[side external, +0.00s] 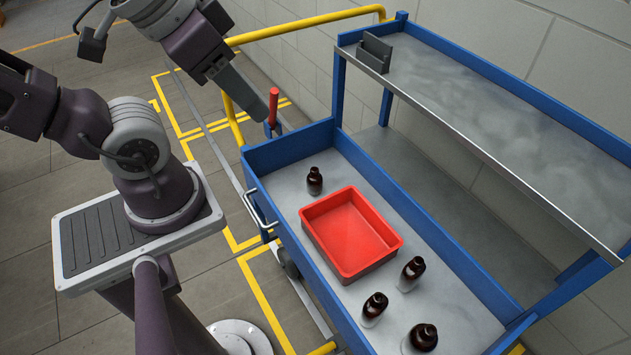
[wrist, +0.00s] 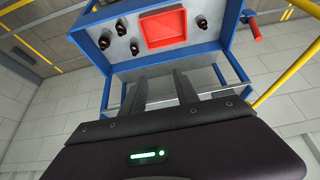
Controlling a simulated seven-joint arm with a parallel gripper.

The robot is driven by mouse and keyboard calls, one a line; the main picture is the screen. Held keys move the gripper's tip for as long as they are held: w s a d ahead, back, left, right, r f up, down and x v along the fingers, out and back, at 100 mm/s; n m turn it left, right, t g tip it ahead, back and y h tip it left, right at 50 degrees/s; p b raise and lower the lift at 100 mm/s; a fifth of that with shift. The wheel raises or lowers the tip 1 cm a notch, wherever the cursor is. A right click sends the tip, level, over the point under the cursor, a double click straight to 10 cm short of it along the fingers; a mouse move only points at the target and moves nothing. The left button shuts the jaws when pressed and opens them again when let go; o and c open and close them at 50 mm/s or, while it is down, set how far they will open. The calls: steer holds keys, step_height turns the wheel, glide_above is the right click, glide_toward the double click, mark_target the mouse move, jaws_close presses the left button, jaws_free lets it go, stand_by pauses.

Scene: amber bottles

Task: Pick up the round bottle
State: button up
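Several small dark amber bottles stand upright on the cart's lower deck. One (side external: 314,181) is alone beyond the red tray, and it also shows in the wrist view (wrist: 202,22). The others (side external: 411,272), (side external: 374,308), (side external: 422,338) are grouped on the near side of the tray, and they show at the left of the wrist view (wrist: 120,27). I cannot tell for certain which bottle is the round one. My gripper (wrist: 161,78) is well away from all bottles, outside the cart's far-left end. Its two fingers are apart with nothing between them.
A red tray (side external: 319,203), looking empty, sits between the lone bottle and the group. The blue cart (side external: 449,250) has raised rims and an upper shelf (side external: 470,95) holding a grey holder (side external: 374,54). A red handle (side external: 273,105) and yellow rail (side external: 305,22) are near my gripper.

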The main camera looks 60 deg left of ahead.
steer(key=o, duration=0.3)
